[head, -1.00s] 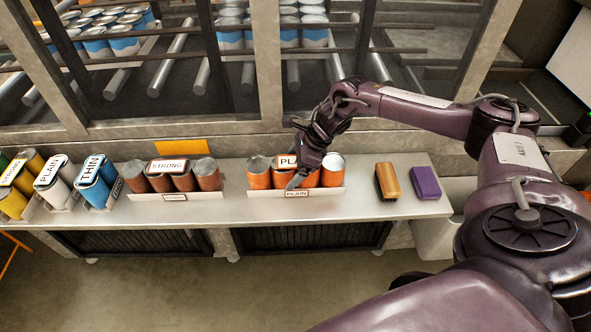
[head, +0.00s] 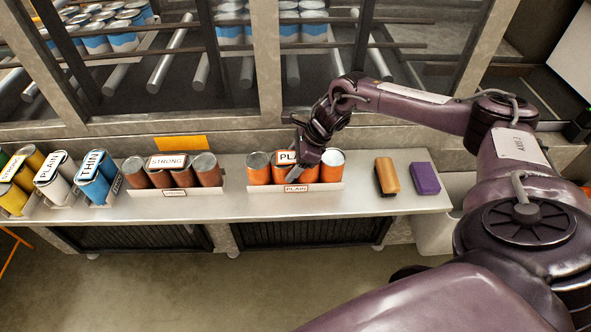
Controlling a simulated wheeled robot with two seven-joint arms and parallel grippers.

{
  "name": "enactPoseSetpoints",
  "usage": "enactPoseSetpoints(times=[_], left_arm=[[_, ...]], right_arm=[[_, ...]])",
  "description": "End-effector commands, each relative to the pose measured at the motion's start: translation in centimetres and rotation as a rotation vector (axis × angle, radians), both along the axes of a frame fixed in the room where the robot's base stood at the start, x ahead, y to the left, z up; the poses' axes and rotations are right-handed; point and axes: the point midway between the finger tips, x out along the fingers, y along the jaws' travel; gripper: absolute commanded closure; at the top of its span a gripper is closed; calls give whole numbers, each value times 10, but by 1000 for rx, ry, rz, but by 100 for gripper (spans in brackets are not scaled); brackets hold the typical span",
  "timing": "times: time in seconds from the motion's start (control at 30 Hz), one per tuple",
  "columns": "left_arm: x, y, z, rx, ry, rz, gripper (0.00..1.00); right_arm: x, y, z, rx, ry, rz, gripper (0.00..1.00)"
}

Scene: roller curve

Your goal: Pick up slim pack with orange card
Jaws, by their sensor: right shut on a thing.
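The pack of orange cans (head: 259,170) stands in a pale tray on the grey counter, in the middle of the head view. It has a white card reading PLAIN, with an orange edge, on top, and a PLAIN label on the tray front. My right gripper (head: 300,163) comes down over the right half of this pack and is shut on it. The gripper hides part of the card and the cans behind it. I cannot tell whether the tray is clear of the counter. My left gripper is not in view.
A pack of red-brown cans (head: 207,172) with a STRONG card stands to the left. Blue THIN cans (head: 94,184) and other packs stand further left. Window posts (head: 267,75) rise behind the counter (head: 220,206).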

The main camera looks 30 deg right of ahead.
Motion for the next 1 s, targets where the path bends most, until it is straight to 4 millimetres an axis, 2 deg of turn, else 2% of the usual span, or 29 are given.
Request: enactPoseSetpoints(times=[0.3, 0.47, 0.67, 1.0], left_arm=[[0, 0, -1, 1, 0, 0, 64], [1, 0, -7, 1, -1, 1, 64], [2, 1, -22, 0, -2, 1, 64], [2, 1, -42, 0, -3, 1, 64]], right_arm=[[3, 1, 7, 4, -10, 0, 100], [4, 0, 23, 5, -13, -1, 100], [4, 0, 65, 3, -17, 1, 100], [3, 1, 150, 4, -16, 2, 100]])
